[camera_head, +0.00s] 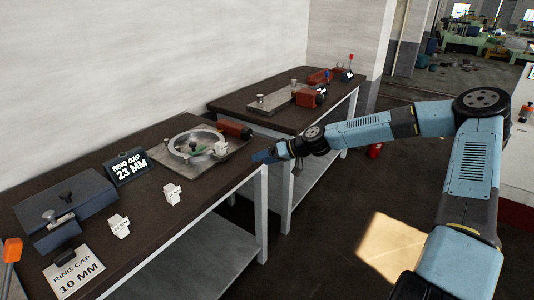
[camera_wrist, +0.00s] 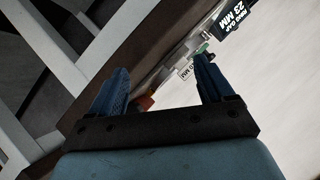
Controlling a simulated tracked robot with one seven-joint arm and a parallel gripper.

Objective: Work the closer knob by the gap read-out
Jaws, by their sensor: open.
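The gap read-out (camera_head: 127,169) is a dark display reading RING GAP 23 MM on the near bench; it also shows in the wrist view (camera_wrist: 236,18). A printed card (camera_head: 74,274) reads RING GAP 10 MM. I cannot tell which part is the closer knob. My gripper (camera_head: 262,157) is open and empty beside the bench's right end; its fingers show in the wrist view (camera_wrist: 160,80).
A red cylinder (camera_head: 235,129) lies at the plate's back right. Two white tags (camera_head: 119,227) (camera_head: 172,194) stand near the bench's front edge. An orange-topped lever (camera_head: 12,250) stands at far left. A second bench (camera_head: 235,102) with similar gear stands behind. Floor right of the benches is open.

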